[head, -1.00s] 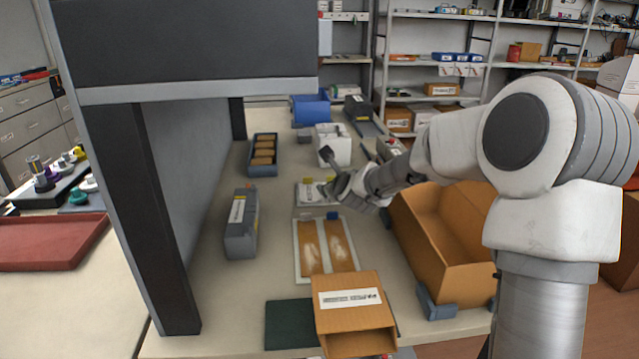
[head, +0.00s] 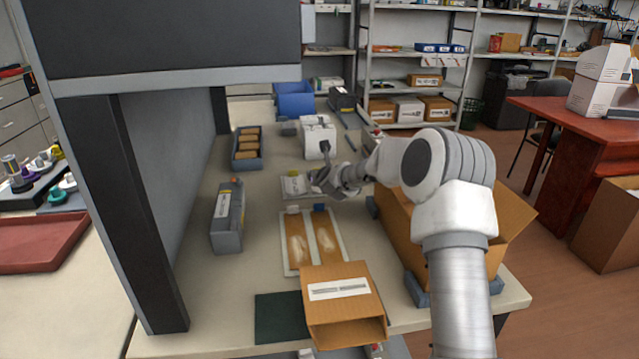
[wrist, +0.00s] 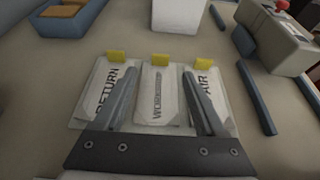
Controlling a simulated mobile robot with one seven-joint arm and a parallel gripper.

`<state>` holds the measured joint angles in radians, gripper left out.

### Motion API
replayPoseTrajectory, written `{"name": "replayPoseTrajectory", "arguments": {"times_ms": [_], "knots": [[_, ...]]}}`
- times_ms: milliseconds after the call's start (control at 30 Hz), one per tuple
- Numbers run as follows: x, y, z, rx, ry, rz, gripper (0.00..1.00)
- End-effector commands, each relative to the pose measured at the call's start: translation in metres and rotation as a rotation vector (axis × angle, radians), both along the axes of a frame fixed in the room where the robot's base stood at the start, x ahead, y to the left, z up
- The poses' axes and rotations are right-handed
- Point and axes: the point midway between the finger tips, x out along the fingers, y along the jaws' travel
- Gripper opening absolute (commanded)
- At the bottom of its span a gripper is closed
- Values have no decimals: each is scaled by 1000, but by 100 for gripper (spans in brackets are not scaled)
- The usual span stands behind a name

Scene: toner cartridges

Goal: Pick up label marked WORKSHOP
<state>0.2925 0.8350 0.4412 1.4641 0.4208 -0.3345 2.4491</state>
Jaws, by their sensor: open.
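The WORKSHOP label (wrist: 157,98) is a white card with a yellow tab, the middle one of three in the wrist view. The RETURN label (wrist: 104,90) lies to its left. A third label, of which "AIR" can be read (wrist: 208,92), lies to its right, its first letters hidden. My gripper (wrist: 158,75) is open and empty, its fingers spread on either side of the WORKSHOP label. I cannot tell whether the fingers touch the cards. In the head view my gripper (head: 318,180) is over the labels (head: 293,187), which it partly hides.
A grey toner cartridge (head: 227,216) lies left on the table. An open cardboard box (head: 342,291) stands in front, and a large open carton (head: 400,225) stands on the right behind my arm. A white box (head: 317,133) and a tray of brown blocks (head: 247,148) are behind.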

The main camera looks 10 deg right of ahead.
Motion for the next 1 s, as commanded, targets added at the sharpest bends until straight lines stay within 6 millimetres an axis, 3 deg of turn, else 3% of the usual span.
{"name": "replayPoseTrajectory", "arguments": {"times_ms": [367, 700, 1000], "knots": [[20, 0, -9, -2, 0, 1, 72], [55, 0, -20, -2, -1, 1, 72], [65, 0, -23, -1, 0, 1, 72]]}}
